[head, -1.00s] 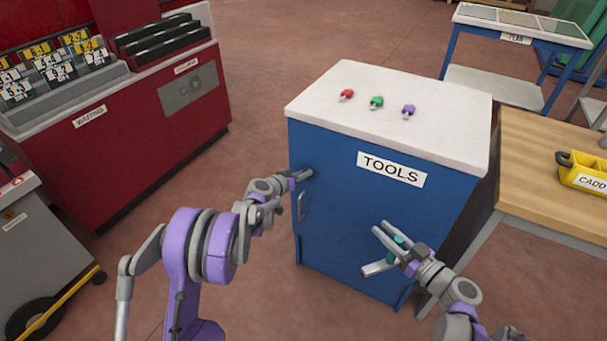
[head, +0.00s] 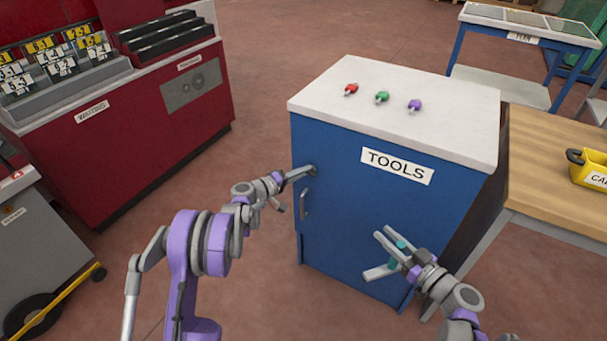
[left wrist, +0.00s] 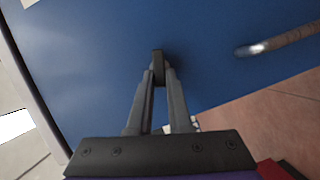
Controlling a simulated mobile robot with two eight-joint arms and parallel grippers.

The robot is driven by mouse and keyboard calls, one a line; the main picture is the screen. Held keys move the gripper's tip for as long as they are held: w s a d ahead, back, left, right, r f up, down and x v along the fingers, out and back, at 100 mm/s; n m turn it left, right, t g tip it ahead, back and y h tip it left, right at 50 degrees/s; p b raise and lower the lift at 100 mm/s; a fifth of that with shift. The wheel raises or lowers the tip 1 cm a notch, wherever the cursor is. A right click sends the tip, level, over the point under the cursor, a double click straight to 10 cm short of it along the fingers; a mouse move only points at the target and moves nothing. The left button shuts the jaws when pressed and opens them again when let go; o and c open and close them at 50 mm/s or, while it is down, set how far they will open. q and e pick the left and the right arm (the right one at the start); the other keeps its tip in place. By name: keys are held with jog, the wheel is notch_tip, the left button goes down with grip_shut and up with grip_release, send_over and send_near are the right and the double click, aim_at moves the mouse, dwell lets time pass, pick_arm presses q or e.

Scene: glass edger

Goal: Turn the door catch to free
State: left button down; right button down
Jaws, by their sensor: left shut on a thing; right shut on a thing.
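The blue tool cabinet (head: 345,215) has a door with a grey bar handle (head: 304,204), which also shows in the left wrist view (left wrist: 290,40). The door catch is a small dark tab (left wrist: 157,60) on the door's face, above the handle in the head view. My left gripper (head: 301,172) is shut on the catch, with its fingertips on either side of it in the left wrist view (left wrist: 161,76). How far the catch is turned is hard to tell. My right gripper (head: 388,254) is shut on a teal-green thing (head: 401,245), in front of the door's right side.
Red, green and purple small items (head: 382,97) lie on the cabinet's white top (head: 450,125). A wooden bench (head: 550,190) with a yellow caddy (head: 592,172) stands at right. A red machine (head: 130,140) stands at left. The floor between machine and cabinet is clear.

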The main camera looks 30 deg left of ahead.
pick_arm(q)
jog(key=shift+f+n+t+h+b, duration=0.2)
jog(key=shift+n+t+b, duration=0.1)
jog(key=shift+n, duration=0.45)
jog(key=shift+f+n+t+h+b, duration=0.1)
jog(key=shift+n+t+h+b, duration=0.15)
jog(key=shift+n, duration=0.5)
pick_arm(e)
jog(key=shift+f, duration=1.1)
jog(key=shift+w, duration=0.1)
pick_arm(q)
jog(key=c, duration=0.8)
grip_release()
jog(key=shift+c, duration=0.2)
jog(key=shift+s, duration=0.1)
jog(key=v, duration=1.1)
jog(key=shift+s, duration=0.4)
pick_arm(e)
jog(key=shift+r, duration=0.4)
pick_arm(q)
jog(key=shift+a, duration=0.15)
